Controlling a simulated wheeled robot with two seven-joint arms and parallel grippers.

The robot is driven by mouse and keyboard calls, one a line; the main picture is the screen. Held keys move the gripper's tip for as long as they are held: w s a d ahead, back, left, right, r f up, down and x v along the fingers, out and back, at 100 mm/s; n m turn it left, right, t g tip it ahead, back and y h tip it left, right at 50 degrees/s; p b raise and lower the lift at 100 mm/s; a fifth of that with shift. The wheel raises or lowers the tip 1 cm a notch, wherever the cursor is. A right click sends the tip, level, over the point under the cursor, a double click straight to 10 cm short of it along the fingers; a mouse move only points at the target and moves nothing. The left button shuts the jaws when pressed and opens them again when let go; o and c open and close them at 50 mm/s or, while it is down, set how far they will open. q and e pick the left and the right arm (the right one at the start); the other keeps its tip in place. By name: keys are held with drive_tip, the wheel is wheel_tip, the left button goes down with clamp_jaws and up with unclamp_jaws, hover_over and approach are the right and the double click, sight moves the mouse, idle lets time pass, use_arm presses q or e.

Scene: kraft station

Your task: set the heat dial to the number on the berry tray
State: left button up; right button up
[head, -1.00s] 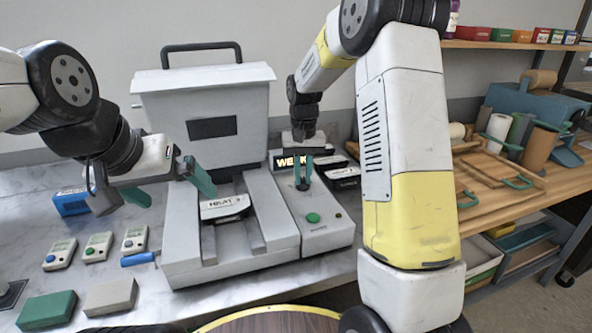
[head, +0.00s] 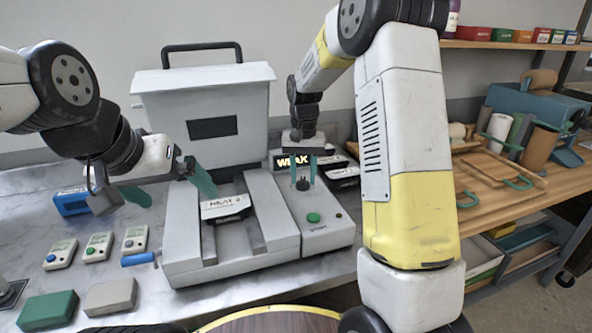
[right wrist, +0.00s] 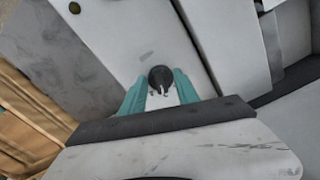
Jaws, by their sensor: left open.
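The heat dial is a small black knob (head: 303,185) on the grey sealing machine (head: 283,210), above a green button. My right gripper (head: 303,175) is over it with its fingers apart. In the right wrist view, the knob (right wrist: 160,77) shows between and just beyond the two teal fingertips (right wrist: 160,92), with gaps at its sides. A white tray (head: 225,207) in the machine's slot bears a label that seems to read "HEAT"; its number is too small to read. My left gripper (head: 170,187) is open and empty, left of the tray.
Several small meters (head: 98,246) and a blue-handled tool (head: 138,259) lie on the marble top at left. A green block (head: 47,309) and a grey block (head: 110,296) lie in front. A wooden bench (head: 495,190) with rolls stands at right.

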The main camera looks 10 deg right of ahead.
sight(303, 180)
drive_tip(key=shift+r, duration=3.9)
drive_tip(key=shift+r, duration=0.1)
drive_tip(key=s+d+r+n+t+y, duration=0.1)
drive_tip(key=s+r+t, duration=0.1)
drive_tip(key=s+r, duration=0.35)
drive_tip(key=s+d+r+t+y, duration=0.1)
drive_tip(key=s+r, duration=0.2)
drive_tip(key=s, duration=0.5)
drive_tip(key=s+f+n+t, duration=0.1)
drive_tip(key=s+t, duration=0.2)
drive_tip(key=s, duration=1)
drive_tip(key=shift+s+d+f, duration=0.15)
drive_tip(key=shift+d, duration=0.05)
use_arm(q)
drive_tip(key=shift+c, duration=0.2)
